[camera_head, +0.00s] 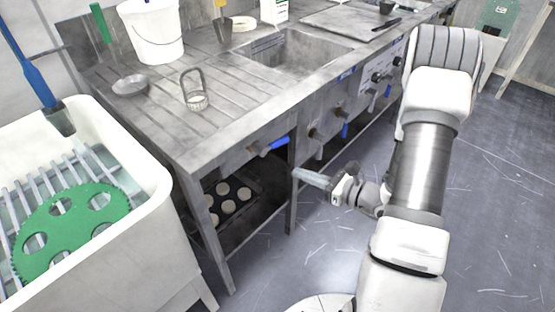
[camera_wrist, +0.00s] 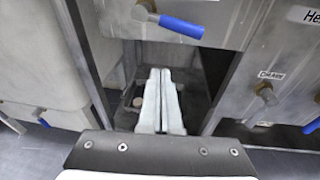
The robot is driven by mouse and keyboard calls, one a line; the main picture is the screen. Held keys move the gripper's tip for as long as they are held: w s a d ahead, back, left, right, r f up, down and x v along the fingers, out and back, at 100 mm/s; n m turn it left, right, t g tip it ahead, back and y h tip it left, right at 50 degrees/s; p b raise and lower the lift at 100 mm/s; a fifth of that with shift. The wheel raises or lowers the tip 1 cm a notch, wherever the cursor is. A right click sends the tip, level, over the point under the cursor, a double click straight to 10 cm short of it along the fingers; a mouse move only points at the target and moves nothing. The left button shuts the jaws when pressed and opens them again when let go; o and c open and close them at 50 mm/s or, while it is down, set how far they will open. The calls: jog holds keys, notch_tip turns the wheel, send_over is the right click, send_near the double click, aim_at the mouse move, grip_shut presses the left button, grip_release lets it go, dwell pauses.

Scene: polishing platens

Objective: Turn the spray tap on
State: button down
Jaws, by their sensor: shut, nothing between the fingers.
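A tap with a blue lever (camera_head: 273,145) is on the front panel of the steel bench, near its left corner. It also shows at the top of the wrist view (camera_wrist: 182,26), its lever pointing right and slightly down from a brass-coloured body. No label naming it is readable. My gripper (camera_head: 298,174) is in front of the bench, below and to the right of this lever and apart from it. In the wrist view the two pale fingers (camera_wrist: 160,72) lie together, empty, pointing into the open space under the panel.
A bench leg (camera_head: 293,188) stands by my gripper. A dark tray (camera_head: 236,205) with round pale pieces is beneath. A white basin (camera_head: 158,200) stands left.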

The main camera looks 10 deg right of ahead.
aim_at(275, 145)
jog(key=w+a+f+m+t+h+b, duration=0.1)
jog(key=w+a+f+m+b, duration=0.2)
jog(key=w+a, duration=0.35)
jog(key=shift+w+d+r, duration=0.15)
jog(key=shift+d+r, duration=0.3)
jog(key=shift+r, duration=0.3)
jog(key=shift+w+d+r, duration=0.2)
jog(key=shift+d+r, duration=0.3)
jog(key=shift+r, duration=0.25)
jog(key=shift+w+d+r, duration=0.15)
jog(key=shift+d+r, duration=0.3)
jog(key=shift+r, duration=0.3)
jog(key=shift+d+r+p, duration=0.2)
jog(key=shift+r+p, duration=0.25)
jog(key=shift+r, duration=0.2)
